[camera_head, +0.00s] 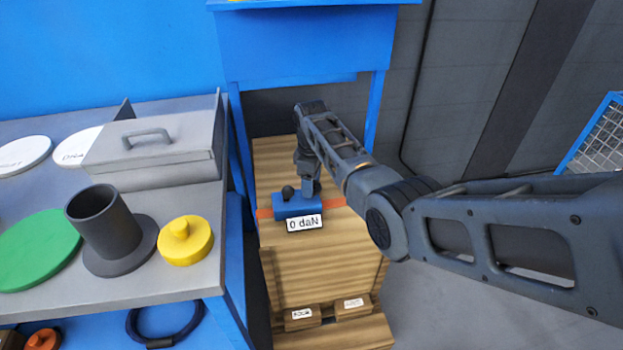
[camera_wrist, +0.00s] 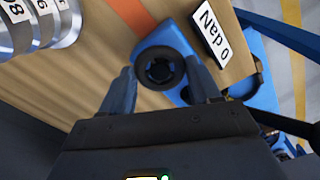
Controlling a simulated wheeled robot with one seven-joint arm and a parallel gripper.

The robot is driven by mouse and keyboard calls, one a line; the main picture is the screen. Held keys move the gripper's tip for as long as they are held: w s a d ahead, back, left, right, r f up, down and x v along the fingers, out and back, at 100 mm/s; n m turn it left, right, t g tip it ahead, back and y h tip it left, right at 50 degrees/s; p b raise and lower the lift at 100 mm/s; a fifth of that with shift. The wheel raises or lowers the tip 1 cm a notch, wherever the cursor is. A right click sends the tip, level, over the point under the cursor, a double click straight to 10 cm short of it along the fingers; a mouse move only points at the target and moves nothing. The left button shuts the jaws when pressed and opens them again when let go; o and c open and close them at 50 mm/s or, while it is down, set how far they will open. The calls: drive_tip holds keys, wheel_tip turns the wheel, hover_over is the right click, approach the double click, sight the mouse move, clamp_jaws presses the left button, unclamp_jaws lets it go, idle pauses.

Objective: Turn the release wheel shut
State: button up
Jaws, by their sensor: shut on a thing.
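The release wheel (camera_wrist: 160,70) is a small black ring with a dark hub on a blue tensioner body (camera_wrist: 187,35). In the wrist view it sits between the two fingers of my gripper (camera_wrist: 161,72), which is shut on it. In the head view the blue tensioner (camera_head: 296,205) lies on an orange strap (camera_head: 334,203) across a wooden crate and bears a white label (camera_head: 304,223) reading "0 daN". My gripper (camera_head: 311,188) comes down onto the tensioner from behind and hides the wheel there.
The wooden crate (camera_head: 315,258) stands under a blue frame (camera_head: 309,40). At left a grey bench (camera_head: 150,284) holds a metal box (camera_head: 152,150), a dark flanged cylinder (camera_head: 103,222), a yellow knobbed disc (camera_head: 185,243) and a green disc (camera_head: 37,248). Open floor lies right of the crate.

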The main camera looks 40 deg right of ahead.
drive_tip(key=m, duration=0.3)
drive_tip(key=shift+m+p, duration=0.4)
drive_tip(key=m, duration=0.3)
drive_tip(key=shift+m, duration=0.3)
drive_tip(key=m+p, duration=0.1)
drive_tip(key=m, duration=1.1)
drive_tip(key=shift+m, duration=0.3)
drive_tip(key=m, duration=0.6)
drive_tip(key=shift+m, duration=0.4)
drive_tip(key=o, duration=1.1)
drive_tip(key=shift+c, duration=0.2)
